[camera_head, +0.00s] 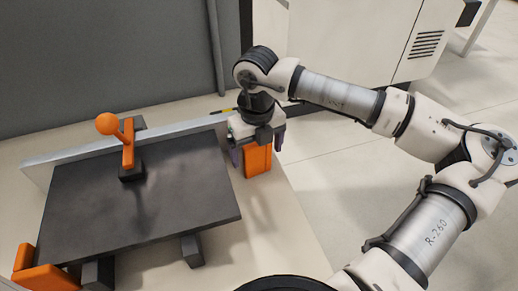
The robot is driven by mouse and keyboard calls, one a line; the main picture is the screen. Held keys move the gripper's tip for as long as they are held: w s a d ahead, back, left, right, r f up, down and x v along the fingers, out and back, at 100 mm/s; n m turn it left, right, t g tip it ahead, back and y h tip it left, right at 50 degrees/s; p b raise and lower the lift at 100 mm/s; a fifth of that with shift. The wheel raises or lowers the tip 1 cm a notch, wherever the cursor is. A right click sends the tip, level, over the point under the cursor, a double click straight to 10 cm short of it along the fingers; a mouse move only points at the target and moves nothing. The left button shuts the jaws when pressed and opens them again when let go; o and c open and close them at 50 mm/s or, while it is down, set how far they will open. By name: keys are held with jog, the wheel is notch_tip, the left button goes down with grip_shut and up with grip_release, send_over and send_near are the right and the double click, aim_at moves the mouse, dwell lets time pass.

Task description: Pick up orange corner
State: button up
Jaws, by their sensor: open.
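An orange block, seemingly the orange corner (258,163), stands upright on the pale worktop by the right end of the dark panel (140,205). My gripper (258,149) is directly above it, pointing down. Its dark fingers are apart, one at each side of the block's upper part in this view. The gripper body hides the top of the block, and I cannot tell whether the fingers touch it. A second orange corner-like piece (42,276) sits at the panel's front left corner.
An orange clamp with a ball handle (108,124) stands on the panel's back part. A pale metal fence (70,157) runs along the panel's back edge. Grey supports (192,250) show under the front.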

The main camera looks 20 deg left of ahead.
jog(key=c, duration=1)
jog(key=shift+c, duration=0.2)
